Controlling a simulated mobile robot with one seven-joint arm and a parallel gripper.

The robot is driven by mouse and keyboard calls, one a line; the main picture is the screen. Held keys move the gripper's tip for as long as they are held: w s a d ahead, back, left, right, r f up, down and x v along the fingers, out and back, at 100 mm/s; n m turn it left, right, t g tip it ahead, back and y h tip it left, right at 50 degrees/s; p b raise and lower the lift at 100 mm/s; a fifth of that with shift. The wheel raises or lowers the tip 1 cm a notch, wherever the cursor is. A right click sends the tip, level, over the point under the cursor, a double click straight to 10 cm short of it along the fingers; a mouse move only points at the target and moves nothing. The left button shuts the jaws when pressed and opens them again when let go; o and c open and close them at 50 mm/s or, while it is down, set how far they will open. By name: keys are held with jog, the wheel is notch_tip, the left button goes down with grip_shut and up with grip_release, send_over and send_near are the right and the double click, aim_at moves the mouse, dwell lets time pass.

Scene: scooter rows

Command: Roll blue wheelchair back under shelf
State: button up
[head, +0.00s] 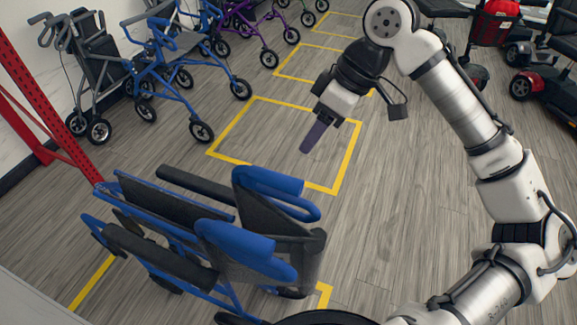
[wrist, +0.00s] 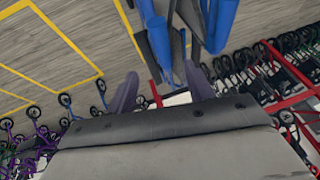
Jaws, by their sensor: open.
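The blue wheelchair (head: 240,246) stands at the lower left of the head view, with a blue frame, dark panels and blue padded parts on its right side. Its wheels are mostly hidden. Blue parts of it (wrist: 160,40) also show at the top of the wrist view. A red perforated upright (head: 45,95) of the shelf stands just left of the wheelchair. Red beams (wrist: 292,103) show at the right of the wrist view. My gripper (head: 314,138) hangs in the air above and to the right of the wheelchair, apart from it. Its fingers (wrist: 163,88) are spread with nothing between them.
Yellow outlined floor bays (head: 250,100) run toward the back; the nearest bay behind the wheelchair is empty. Grey (head: 100,70) and blue (head: 165,75) rollators stand at the upper left. Red and black scooters (head: 545,85) stand at the upper right. The middle floor is clear.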

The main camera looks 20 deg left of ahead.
aim_at(284, 176)
jog(key=p+x, duration=0.1)
jog(key=x, duration=1.2)
jog(key=shift+s+a+f, duration=0.1)
jog(key=shift+f, duration=0.05)
jog(key=shift+c, duration=0.4)
grip_shut()
